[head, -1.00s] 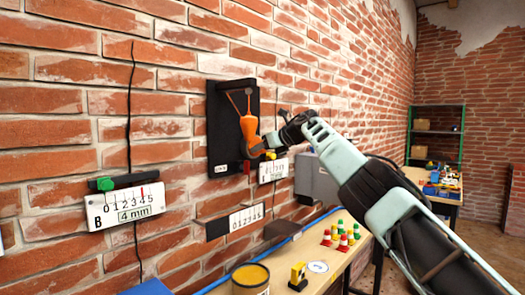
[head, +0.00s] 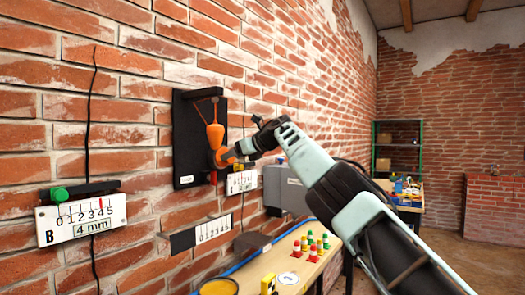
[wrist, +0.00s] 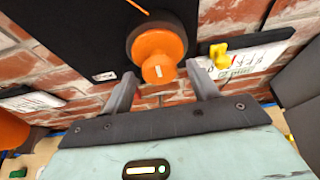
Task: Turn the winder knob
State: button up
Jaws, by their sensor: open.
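The winder is an orange disc (wrist: 157,38) with a smaller orange knob (wrist: 158,68) bearing a white mark, on a black wall panel (wrist: 75,30). In the head view the winder (head: 225,156) sits low on the black panel (head: 186,140), partly behind my gripper. An orange plumb-shaped weight (head: 214,132) hangs above it on a V of orange cord. My gripper (wrist: 161,83) is open, with one finger either side of the small knob in the picture; I cannot tell whether either touches it. It also shows in the head view (head: 240,152).
A yellow knob (wrist: 219,55) on a scale plate sits just right of my right finger. Scale plate B with a green knob (head: 60,195) hangs at left. A grey box (head: 287,190) stands right of the panel. Small cones (head: 311,244) stand on the bench below.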

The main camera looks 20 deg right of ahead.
jog(key=b+v, duration=0.6)
jog(key=v, duration=0.8)
jog(key=shift+s+d, duration=0.2)
jog(key=shift+s, duration=0.15)
